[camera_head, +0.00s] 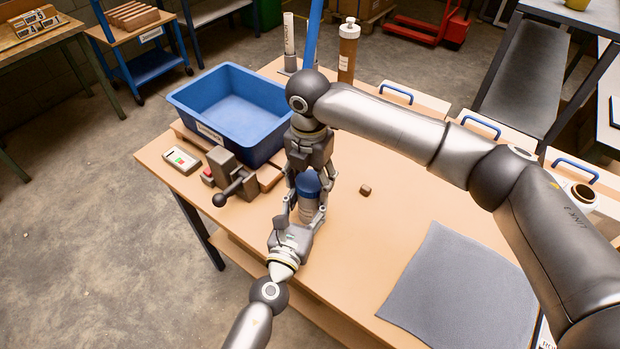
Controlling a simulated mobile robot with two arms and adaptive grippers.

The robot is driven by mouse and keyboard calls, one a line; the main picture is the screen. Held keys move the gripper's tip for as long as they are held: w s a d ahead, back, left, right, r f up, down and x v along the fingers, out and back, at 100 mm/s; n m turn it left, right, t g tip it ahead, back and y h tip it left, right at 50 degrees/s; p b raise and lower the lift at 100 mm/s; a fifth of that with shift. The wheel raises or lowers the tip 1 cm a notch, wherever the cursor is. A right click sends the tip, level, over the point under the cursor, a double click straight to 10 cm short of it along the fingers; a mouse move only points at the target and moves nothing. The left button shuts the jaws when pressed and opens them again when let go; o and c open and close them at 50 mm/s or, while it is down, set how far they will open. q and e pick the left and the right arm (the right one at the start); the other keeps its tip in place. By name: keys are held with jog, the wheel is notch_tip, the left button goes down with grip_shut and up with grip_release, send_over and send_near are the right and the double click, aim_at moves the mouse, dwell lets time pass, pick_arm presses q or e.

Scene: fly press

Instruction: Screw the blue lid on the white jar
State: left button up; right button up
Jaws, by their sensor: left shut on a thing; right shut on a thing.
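The white jar (308,210) stands upright near the table's left front edge, mostly hidden between gripper fingers. The blue lid (308,184) is on top of the jar's mouth; I cannot tell how tightly it sits. My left gripper (306,212) comes from the front and is shut around the jar's body. My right gripper (309,182) reaches down from above and behind, with its fingers shut on the lid.
A small brown block (365,190) and a grey mat (460,285) lie to the right. A brown bottle (348,50) stands behind. Bare tabletop lies between block and mat.

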pick_arm(q)
jog(key=shift+d+r, duration=0.1)
pick_arm(e)
jog(key=shift+o, duration=0.2)
jog(key=shift+s+d+f, duration=0.15)
jog(key=shift+f, duration=0.65)
jog(key=shift+o, duration=1)
jog(key=shift+f, duration=0.15)
jog(key=shift+r, duration=0.25)
jog(key=shift+c, duration=0.8)
pick_arm(q)
jog(key=shift+r, duration=0.1)
pick_arm(e)
jog(key=shift+c, duration=0.3)
jog(key=shift+s+r, duration=0.15)
